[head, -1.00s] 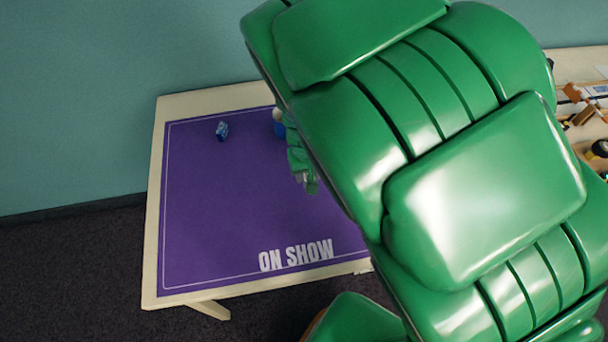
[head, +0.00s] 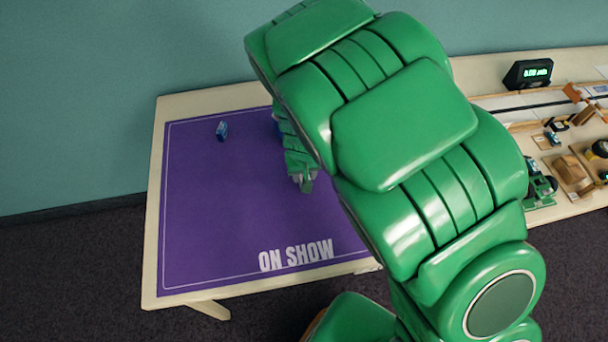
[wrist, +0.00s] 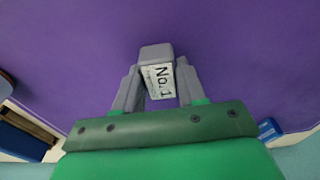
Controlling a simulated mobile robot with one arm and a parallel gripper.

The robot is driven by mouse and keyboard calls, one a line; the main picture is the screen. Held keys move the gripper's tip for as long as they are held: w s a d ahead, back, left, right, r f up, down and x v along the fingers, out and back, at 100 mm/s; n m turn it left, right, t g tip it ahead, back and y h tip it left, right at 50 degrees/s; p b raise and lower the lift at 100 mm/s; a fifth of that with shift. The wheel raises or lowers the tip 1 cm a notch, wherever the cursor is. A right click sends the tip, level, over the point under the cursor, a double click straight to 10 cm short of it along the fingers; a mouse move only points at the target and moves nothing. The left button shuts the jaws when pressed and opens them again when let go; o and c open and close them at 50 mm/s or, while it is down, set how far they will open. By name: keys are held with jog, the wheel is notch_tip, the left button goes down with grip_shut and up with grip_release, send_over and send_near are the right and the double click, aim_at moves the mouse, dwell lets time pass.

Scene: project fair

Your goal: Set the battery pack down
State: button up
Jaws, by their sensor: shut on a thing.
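My gripper (wrist: 157,85) is shut on a small grey piece with a white label reading "No.1" (wrist: 160,80), which I take to be the battery pack. In the head view my gripper (head: 303,183) is over the right part of the purple "ON SHOW" mat (head: 220,220), on the pale table (head: 152,240). The held pack is too small and covered to make out there. Purple mat fills the wrist view behind it. I cannot tell whether the pack touches the mat.
A small blue item (head: 222,131) lies at the mat's back left. A second table at the right holds a black display (head: 527,74) and several wooden parts.

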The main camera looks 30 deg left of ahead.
jog(key=shift+f, duration=0.6)
jog(key=shift+f, duration=0.1)
jog(key=o, duration=1.1)
jog(key=shift+c, duration=0.2)
notch_tip(320, 180, up, 12)
jog(key=s+d, duration=0.1)
